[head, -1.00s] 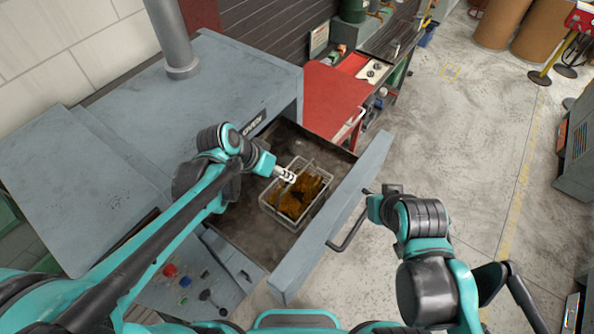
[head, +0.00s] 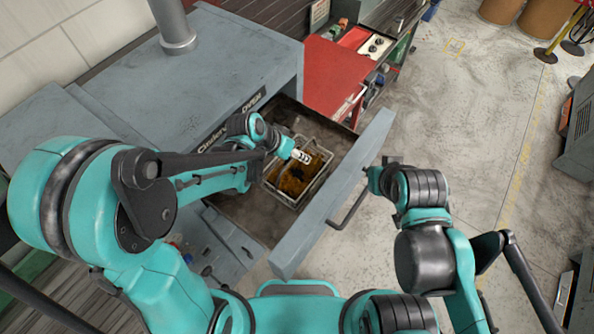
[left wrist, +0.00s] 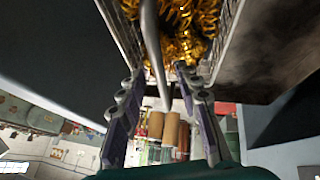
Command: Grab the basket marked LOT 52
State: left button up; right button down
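The wire basket (head: 291,204) sits in the open drawer and holds gold-brown coiled springs (head: 292,182). No lot mark is readable on it. My left gripper (head: 301,156) is over the basket near its bar handle. In the left wrist view the basket's wire wall (left wrist: 229,28) and grey handle (left wrist: 154,45) show. My left gripper's fingers (left wrist: 161,82) are spread apart, with the handle running between them. My right gripper (head: 372,180) is at the far end of the drawer's bar handle (head: 346,213); its fingers are too hidden to tell their state.
The open drawer (head: 330,205) sticks out from a grey oven (head: 230,60), whose body rises close on the left. A red workbench (head: 325,75) stands beyond the drawer.

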pick_arm(q)
jog(key=shift+w+f, duration=0.15)
jog(key=shift+w, duration=0.1)
jog(key=shift+s, duration=0.15)
jog(key=shift+f+b, duration=0.2)
jog(key=shift+b, duration=0.15)
grip_shut()
dwell(0.3)
